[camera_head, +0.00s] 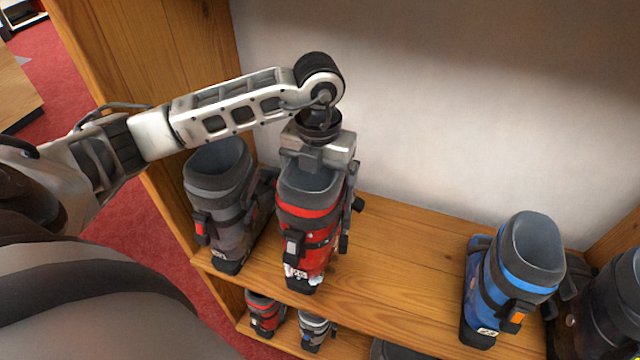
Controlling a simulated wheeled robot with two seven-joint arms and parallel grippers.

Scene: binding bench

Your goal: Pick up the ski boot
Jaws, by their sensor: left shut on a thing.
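A red ski boot (307,232) with a grey cuff stands upright at the left part of the wooden shelf, its buckles facing me. My left gripper (318,158) comes down from above onto the back of the boot's cuff and is shut on it; the fingertips are partly hidden by the cuff. I cannot tell whether the sole touches the shelf. A grey ski boot (220,205) stands close to its left. My right gripper is not in view.
A blue boot (512,275) and a dark boot (610,310) stand at the right of the shelf (400,260). The middle of the shelf is clear. A wooden side panel (165,70) rises at left, with a pale wall behind. A small red boot (265,313) and a grey one (315,330) stand lower down.

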